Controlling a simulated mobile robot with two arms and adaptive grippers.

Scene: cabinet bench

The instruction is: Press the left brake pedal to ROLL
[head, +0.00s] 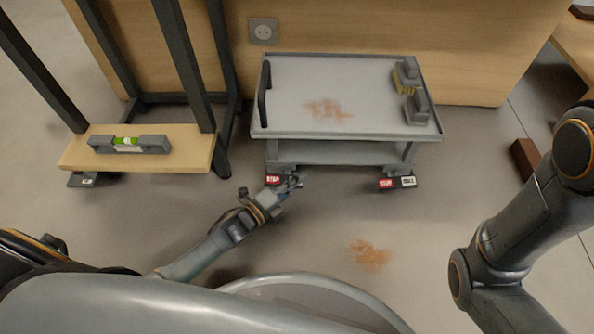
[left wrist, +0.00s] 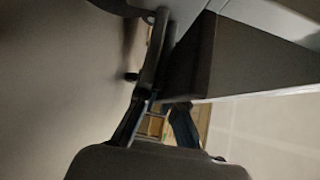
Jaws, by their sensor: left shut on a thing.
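The grey cart (head: 345,88) stands against the wooden panel, with a brake pedal at each front corner. The left brake pedal (head: 272,180) shows a red label reading STOP. Its right part is hidden behind my left gripper (head: 293,183), whose fingers are at the pedal, shut on it. In the left wrist view a dark block, seemingly the pedal (left wrist: 190,62), lies close against the fingers. The right brake pedal (head: 398,182) shows a red label and a white label side by side. My right arm is at the right, its gripper out of view.
Another brown patch (head: 369,255) marks the open floor. A brown block (head: 525,158) lies right.

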